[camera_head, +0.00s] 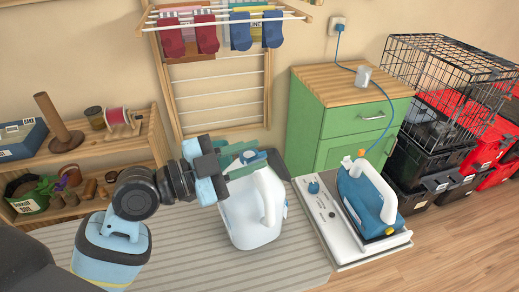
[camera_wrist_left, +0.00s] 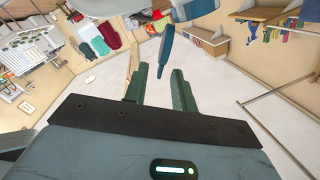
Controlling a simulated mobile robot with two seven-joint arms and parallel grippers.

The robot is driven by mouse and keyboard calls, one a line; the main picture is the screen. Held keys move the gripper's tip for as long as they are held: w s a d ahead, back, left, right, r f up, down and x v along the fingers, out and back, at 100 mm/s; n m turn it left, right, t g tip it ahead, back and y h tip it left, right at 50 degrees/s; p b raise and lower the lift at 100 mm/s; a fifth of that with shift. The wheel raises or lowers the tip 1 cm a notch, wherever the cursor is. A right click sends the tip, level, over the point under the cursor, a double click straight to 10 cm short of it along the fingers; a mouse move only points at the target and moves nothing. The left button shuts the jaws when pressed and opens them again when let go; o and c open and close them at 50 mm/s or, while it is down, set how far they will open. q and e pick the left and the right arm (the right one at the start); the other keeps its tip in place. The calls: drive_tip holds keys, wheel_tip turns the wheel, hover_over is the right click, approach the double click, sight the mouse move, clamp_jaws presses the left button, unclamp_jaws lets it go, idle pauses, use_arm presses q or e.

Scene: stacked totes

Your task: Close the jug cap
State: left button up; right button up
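The white jug (camera_head: 246,216) stands upright on the grey striped surface in the head view, its handle on the right side. A blue cap (camera_head: 250,156) shows at its top, partly hidden by my left gripper (camera_head: 257,155). In the left wrist view the narrow blue cap (camera_wrist_left: 167,52) appears edge-on just beyond and between the fingertips of my left gripper (camera_wrist_left: 162,78). Gaps show between the green fingers, which are apart. I cannot tell whether a finger touches the cap. My right gripper is not in view.
A blue iron (camera_head: 368,195) on a white board (camera_head: 335,232) stands close right of the jug. Behind are a green cabinet (camera_head: 340,125) and a drying rack (camera_head: 215,90). A wooden shelf (camera_head: 95,145) is at left. Bare striped surface (camera_head: 200,265) lies in front.

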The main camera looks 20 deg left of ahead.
use_arm(q)
drive_tip(key=shift+x, duration=1.3)
clamp_jaws()
